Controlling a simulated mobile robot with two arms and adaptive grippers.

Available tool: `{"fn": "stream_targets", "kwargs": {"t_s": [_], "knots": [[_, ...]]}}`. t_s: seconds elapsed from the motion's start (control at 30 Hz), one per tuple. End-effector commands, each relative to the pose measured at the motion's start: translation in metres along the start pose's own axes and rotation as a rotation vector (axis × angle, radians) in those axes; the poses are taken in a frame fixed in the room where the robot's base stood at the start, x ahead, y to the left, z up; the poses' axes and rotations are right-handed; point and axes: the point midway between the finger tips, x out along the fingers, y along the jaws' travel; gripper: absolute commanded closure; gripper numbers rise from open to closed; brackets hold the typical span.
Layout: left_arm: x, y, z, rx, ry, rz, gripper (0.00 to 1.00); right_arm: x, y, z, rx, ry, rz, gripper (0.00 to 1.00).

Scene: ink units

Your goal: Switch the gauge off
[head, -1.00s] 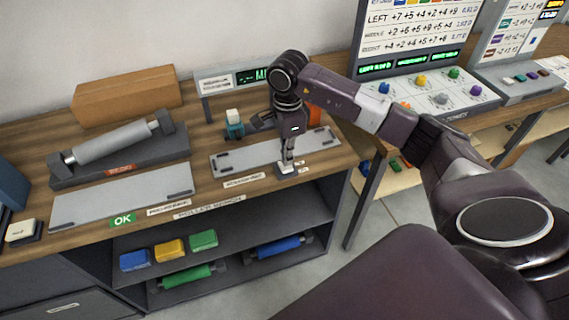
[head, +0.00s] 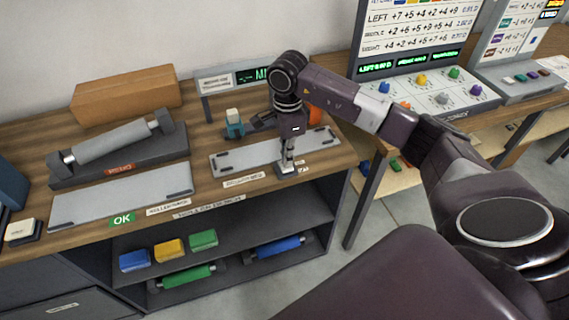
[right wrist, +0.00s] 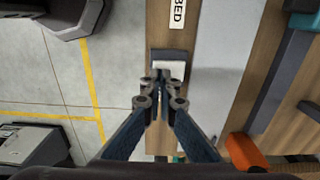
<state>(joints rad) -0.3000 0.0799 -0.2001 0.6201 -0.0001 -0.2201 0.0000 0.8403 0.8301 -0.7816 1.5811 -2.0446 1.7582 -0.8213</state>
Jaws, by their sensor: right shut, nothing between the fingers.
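The gauge's display (head: 253,75) stands at the back of the wooden bench, with green lettering partly hidden by my right arm. A small switch block (head: 286,170) with a pale top sits at the bench's front edge. It also shows in the right wrist view (right wrist: 169,68), with a dark grey base and a whitish rocker. My right gripper (head: 288,163) points down over this switch, its fingers shut and empty. In the right wrist view the fingertips (right wrist: 161,78) overlap the pale rocker; they look touching or very close. My left gripper is not in view.
A grey plate (head: 235,163) lies behind the switch, with a teal block (head: 235,124) beyond it. An orange part (head: 315,113) is partly hidden by my wrist. A roller on a stand (head: 112,143) is at left. A console with coloured knobs (head: 420,80) stands right.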

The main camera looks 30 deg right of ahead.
Motion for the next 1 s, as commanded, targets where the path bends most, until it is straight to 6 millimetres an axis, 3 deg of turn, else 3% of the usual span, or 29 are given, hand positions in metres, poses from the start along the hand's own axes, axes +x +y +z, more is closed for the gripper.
{"fn": "stream_targets", "kwargs": {"t_s": [1.0], "knots": [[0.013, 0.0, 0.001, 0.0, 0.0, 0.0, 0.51, 0.016, 0.0, 0.0, 0.001, 0.0, 0.0, 1.0]]}}
